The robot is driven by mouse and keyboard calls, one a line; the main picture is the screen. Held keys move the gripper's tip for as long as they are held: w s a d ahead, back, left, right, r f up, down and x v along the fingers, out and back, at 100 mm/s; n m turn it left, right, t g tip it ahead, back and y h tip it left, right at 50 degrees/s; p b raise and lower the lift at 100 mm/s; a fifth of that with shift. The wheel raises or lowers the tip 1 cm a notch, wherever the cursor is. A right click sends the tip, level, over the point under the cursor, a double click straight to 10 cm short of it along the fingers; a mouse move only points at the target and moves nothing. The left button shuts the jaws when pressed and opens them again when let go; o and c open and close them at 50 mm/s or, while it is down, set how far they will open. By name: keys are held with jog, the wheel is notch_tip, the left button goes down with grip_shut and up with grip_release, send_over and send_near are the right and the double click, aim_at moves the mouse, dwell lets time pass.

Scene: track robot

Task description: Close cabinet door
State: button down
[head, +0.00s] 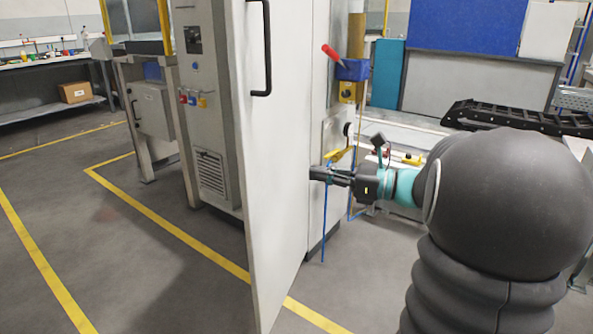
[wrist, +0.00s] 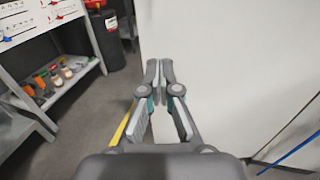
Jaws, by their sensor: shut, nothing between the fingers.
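The cabinet door (head: 272,170) is a tall light-grey panel standing open, swung out from the cabinet (head: 335,70) towards me. The door's left edge runs just left of the fingertips there.
A grey machine (head: 210,120) with switches stands left of the door. Yellow floor lines (head: 190,240) cross open floor at left. A blue box with a red-handled tool (head: 331,52) hangs on the cabinet's side. Shelves with jars (wrist: 60,75) and a dark bin (wrist: 106,40) show in the wrist view.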

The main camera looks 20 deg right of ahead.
aim_at(254, 164)
jog(key=x, duration=1.3)
